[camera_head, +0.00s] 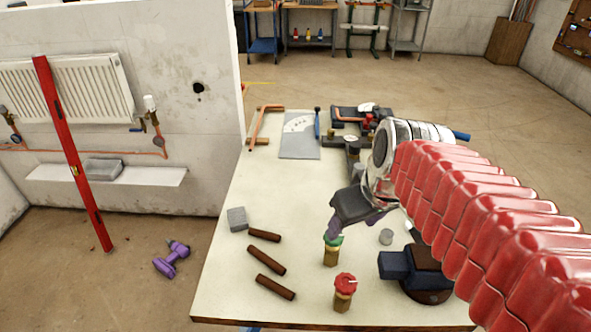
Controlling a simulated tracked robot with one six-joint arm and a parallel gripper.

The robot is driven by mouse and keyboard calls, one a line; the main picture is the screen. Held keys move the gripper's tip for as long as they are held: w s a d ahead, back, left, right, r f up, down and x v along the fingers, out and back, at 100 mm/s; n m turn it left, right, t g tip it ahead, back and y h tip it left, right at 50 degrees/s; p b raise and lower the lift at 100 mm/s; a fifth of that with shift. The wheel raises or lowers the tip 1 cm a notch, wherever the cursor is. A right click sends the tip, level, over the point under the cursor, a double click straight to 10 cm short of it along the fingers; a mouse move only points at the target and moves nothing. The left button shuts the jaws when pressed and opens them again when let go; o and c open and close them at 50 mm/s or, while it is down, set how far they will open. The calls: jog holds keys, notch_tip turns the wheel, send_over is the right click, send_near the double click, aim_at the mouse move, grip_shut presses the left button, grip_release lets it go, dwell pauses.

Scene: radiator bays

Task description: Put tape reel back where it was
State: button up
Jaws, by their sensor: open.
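My gripper (354,226) hangs over the right half of the bench, its dark body tilted and its purple fingertips apart. I see nothing held between them. No thing shows plainly as a tape reel. A small grey cylinder (386,237) stands on the bench just right of the gripper and could be the reel; I cannot tell. A small white thing (408,227) beside it is partly hidden by my arm. The left fingertip overlaps the green-topped brass valve (331,252) in the picture; whether they touch is unclear.
On the pale bench (230,285) are a red-topped valve (344,293), several brown rods (266,260), a grey block (237,219) and a blue vise (405,267). A grey sheet (299,145) lies farther back. A red level (75,160) leans by the radiator; a purple drill (172,260) lies on the floor.

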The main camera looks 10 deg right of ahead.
jog(key=s+a+m+t, duration=0.1)
jog(key=s+a, duration=0.4)
jog(key=shift+s+a+f+m, duration=0.2)
jog(key=shift+a+f+m, duration=0.05)
jog(key=shift+f+m, duration=0.05)
